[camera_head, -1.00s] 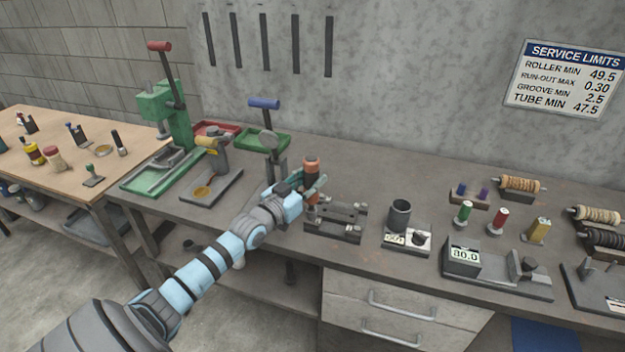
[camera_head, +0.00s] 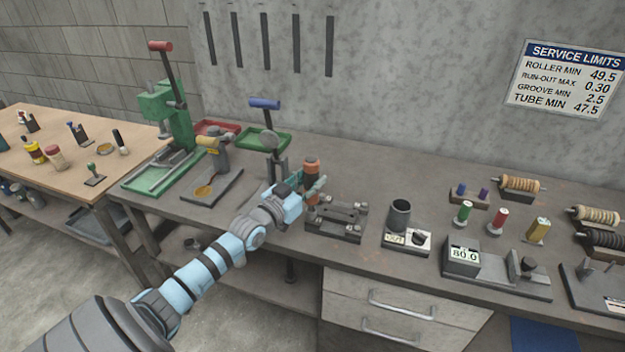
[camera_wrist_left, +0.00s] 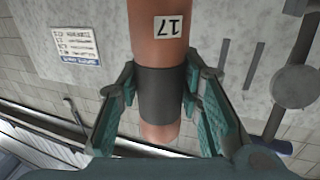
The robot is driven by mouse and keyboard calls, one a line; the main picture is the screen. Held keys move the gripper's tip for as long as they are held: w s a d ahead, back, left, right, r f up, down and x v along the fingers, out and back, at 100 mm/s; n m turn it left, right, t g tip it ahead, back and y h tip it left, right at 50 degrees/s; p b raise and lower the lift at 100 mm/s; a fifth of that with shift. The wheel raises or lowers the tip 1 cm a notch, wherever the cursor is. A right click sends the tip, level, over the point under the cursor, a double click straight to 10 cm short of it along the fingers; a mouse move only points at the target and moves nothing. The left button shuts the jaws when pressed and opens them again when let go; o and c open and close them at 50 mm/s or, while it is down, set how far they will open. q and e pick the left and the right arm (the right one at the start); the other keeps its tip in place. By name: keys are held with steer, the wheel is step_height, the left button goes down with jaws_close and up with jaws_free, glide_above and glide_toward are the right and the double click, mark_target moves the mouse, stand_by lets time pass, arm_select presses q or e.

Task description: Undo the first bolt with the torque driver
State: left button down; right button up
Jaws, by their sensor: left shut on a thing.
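My left gripper (camera_head: 312,188) is shut on the torque driver (camera_head: 311,168), an upright orange tool with a dark band. In the left wrist view the driver (camera_wrist_left: 160,90) stands between the green finger pads, gripped at its dark band, with a label reading 17. The driver is over the left end of a dark metal fixture (camera_head: 347,218) on the bench. Small bolt heads show on the fixture, but the one under the driver is hidden by my gripper. I cannot tell whether the driver's tip touches a bolt. My right gripper is not in view.
A dark cup (camera_head: 399,216) and a gauge block with a knob (camera_head: 408,240) stand right of the fixture. A green press (camera_head: 170,115) and a blue-handled press (camera_head: 266,104) stand to the left and behind. Bare bench lies behind the fixture.

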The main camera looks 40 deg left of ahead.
mark_target(306, 165)
arm_select(q)
steer(key=shift+f+b, duration=0.5)
steer(key=shift+b, duration=0.1)
stand_by(0.8)
steer(key=shift+s+d+r+p, duration=0.1)
steer(key=shift+r+p, duration=0.05)
steer(key=shift+p, duration=0.15)
stand_by(0.7)
step_height(306, 165, up, 3)
steer(key=p, duration=0.2)
steer(key=shift+p, duration=0.3)
step_height(306, 165, up, 4)
steer(key=p, duration=0.3)
steer(key=shift+p, duration=0.3)
steer(key=shift+f, duration=0.25)
